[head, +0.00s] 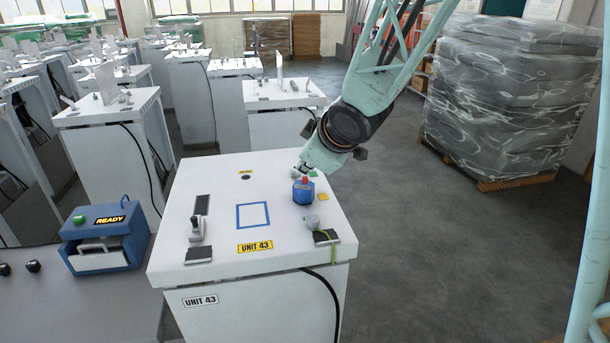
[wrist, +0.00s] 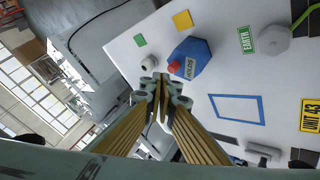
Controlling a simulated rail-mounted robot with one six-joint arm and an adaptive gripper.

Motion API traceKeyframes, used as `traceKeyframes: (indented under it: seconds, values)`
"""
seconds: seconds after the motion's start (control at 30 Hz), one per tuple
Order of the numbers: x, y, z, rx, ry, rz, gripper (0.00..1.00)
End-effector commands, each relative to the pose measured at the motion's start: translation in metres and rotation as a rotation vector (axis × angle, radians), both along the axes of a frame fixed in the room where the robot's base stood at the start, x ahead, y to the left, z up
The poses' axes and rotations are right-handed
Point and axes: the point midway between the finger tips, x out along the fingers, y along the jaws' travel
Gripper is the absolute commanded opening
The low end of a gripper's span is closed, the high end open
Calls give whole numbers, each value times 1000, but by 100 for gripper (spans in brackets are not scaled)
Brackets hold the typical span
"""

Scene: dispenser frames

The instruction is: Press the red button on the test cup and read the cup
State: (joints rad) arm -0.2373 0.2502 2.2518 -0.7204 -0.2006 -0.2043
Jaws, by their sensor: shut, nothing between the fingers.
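The test cup is a blue faceted cup (head: 303,195) on the right part of the white cabinet top (head: 190,240). A red button (head: 306,180) stands out from it. In the wrist view the blue cup (wrist: 198,58) shows lettering I cannot read surely, and its red button (wrist: 174,68) points toward my gripper. My gripper (wrist: 162,82) is shut and empty, its fingertips close to the button in the picture; I cannot tell whether they touch. In the head view my gripper (head: 303,168) is just behind and above the cup, its tips partly hidden. No reading on the cup is visible.
A blue square outline (head: 253,216) marks the cabinet's middle. A lever (head: 197,230) stands at left, a grey knob with a green cable (head: 311,222) at front right. A blue READY device (head: 104,232) sits on the left bench. Other cabinets and a wrapped pallet (head: 510,95) stand behind.

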Motion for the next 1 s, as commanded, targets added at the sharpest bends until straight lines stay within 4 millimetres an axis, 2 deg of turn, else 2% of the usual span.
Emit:
traceKeyframes:
  seconds: [0.57,1.0]
  values:
    - [0,0,5,0,0,0,0]
    - [0,0,31,0,0,0,0]
